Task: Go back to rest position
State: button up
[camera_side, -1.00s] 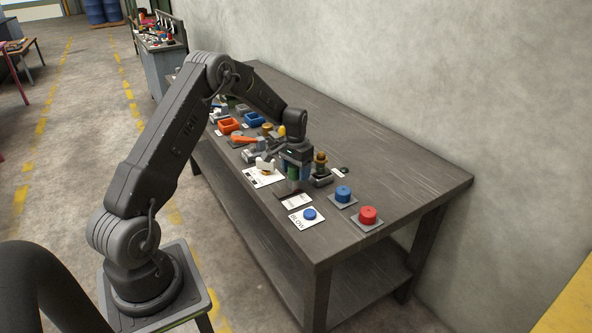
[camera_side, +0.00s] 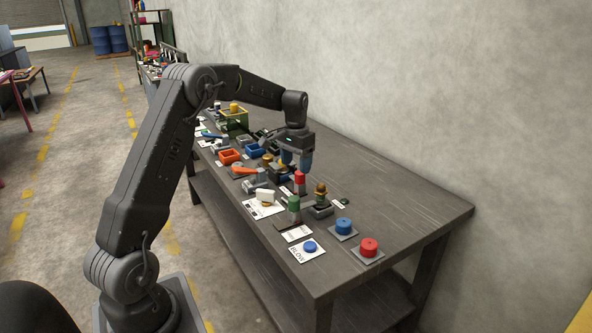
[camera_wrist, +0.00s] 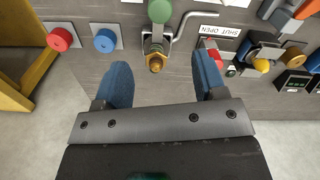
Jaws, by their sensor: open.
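My gripper (camera_side: 296,163) hangs over the bench with its blue fingers pointing down. The green top also shows in the wrist view (camera_wrist: 160,11). A red-topped part (camera_side: 299,178) stands just below the fingers in the side view; I cannot tell the gap. A brass fitting (camera_side: 320,190) stands upright on a grey block to the right, and shows in the wrist view (camera_wrist: 155,63).
A blue button (camera_side: 343,226) and a red button (camera_side: 369,246) sit near the bench's right end. A blue BLOW button (camera_side: 310,247) is at the front edge. The wall borders the bench.

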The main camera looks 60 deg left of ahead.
jog(key=s+d+r+m+t, duration=0.1)
jog(key=s+d+r, duration=0.45)
jog(key=d, duration=0.25)
jog(key=s+d+r+t, duration=0.2)
jog(key=s+d+r, duration=0.2)
jog(key=d+r, duration=0.4)
jog(key=s+d+f+m+t, duration=0.1)
jog(key=s+d, duration=0.4)
jog(key=s, duration=0.3)
jog(key=s+d+f+m+t, duration=0.1)
jog(key=s+d, duration=0.5)
jog(key=s, duration=0.3)
jog(key=shift+d+f+t, duration=0.25)
jog(key=shift+f+t, duration=0.05)
jog(key=shift+f, duration=0.1)
jog(key=shift+w, duration=0.1)
